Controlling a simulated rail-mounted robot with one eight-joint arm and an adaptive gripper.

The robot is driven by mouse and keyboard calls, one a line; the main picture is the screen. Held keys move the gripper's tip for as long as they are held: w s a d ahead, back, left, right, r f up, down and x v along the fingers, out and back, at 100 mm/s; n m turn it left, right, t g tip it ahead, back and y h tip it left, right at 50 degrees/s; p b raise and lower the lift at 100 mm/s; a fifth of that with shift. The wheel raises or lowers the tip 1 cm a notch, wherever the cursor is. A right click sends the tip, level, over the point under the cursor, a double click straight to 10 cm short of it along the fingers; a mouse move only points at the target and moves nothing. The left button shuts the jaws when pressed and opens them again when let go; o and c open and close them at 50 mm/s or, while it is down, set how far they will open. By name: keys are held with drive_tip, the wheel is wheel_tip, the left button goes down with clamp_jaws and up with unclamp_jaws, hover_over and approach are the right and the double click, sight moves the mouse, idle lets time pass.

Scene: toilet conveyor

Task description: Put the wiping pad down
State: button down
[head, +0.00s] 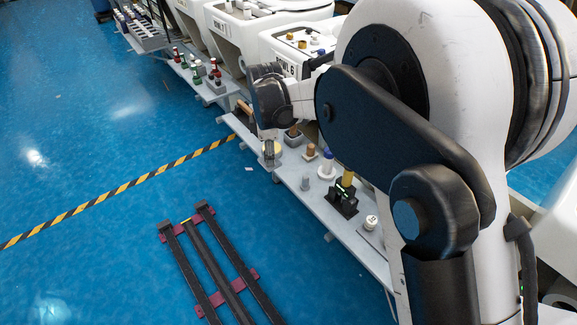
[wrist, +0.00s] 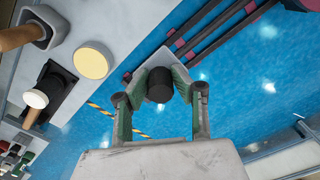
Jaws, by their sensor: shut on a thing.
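My gripper (wrist: 160,82) has green fingers, which are shut on a dark cylinder (wrist: 158,85), which I take to be the wiping pad's grip. Its underside is hidden, so I cannot see the pad face. In the head view my gripper (head: 269,150) is small and hangs pointing down by the shelf's front edge.
The grey shelf (head: 328,205) carries a wooden handle in a grey holder (wrist: 42,28), a white-topped tool (wrist: 35,98) in a black holder, and other tools. White toilet bodies (head: 250,35) stand behind it. Dark rails (head: 216,260) lie on the open blue floor.

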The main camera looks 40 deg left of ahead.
drive_tip(key=b, duration=0.2)
hover_over(288, 170)
wheel_tip(288, 170, down, 4)
drive_tip(key=shift+f, duration=0.25)
drive_tip(key=shift+f+b, duration=0.4)
drive_tip(key=shift+f, duration=1.55)
drive_tip(key=shift+f, duration=0.15)
drive_tip(key=c, duration=1.4)
unclamp_jaws()
drive_tip(key=shift+c, duration=0.2)
wheel_tip(288, 170, up, 12)
drive_tip(key=p, duration=0.2)
drive_tip(key=shift+r+p, duration=0.2)
drive_tip(key=shift+p, duration=0.2)
